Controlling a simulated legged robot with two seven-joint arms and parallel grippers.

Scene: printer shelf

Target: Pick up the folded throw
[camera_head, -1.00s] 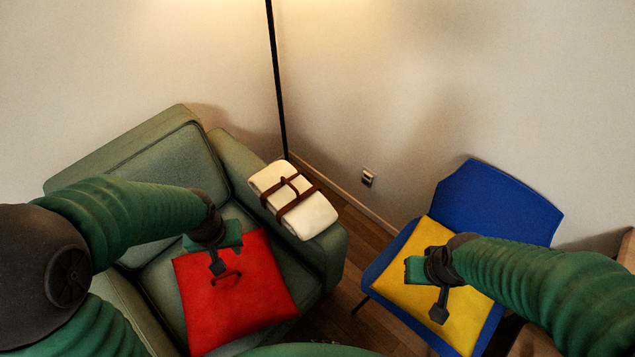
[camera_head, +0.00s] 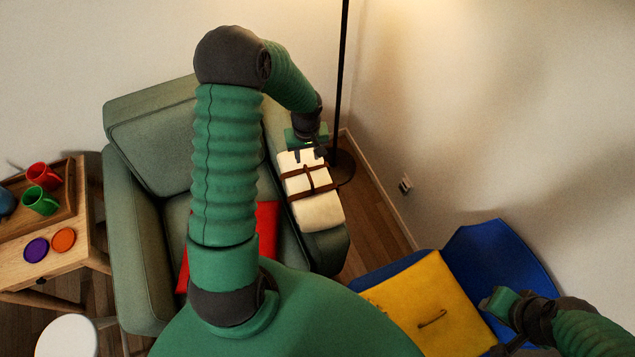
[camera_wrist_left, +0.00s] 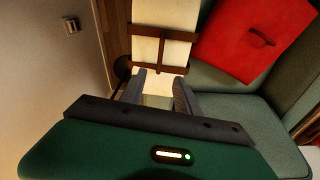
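The folded throw (camera_head: 318,209) is cream with brown straps and lies on the right armrest of the green armchair. It also shows in the left wrist view (camera_wrist_left: 160,50), running away from the fingers. My left gripper (camera_head: 311,153) is at the far end of the throw. In the left wrist view its two fingers (camera_wrist_left: 158,88) are spread apart with the near end of the throw seen between or below them. I cannot tell whether they touch it. My right gripper (camera_head: 497,303) is by the blue chair at the lower right; its fingers are not clear.
The green armchair (camera_head: 145,230) holds a red cushion (camera_head: 267,228). A yellow cushion (camera_head: 430,305) lies on the blue chair (camera_head: 500,255). A black lamp pole (camera_head: 342,75) stands close behind my left gripper. A wooden side table (camera_head: 70,262) with cups is at left.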

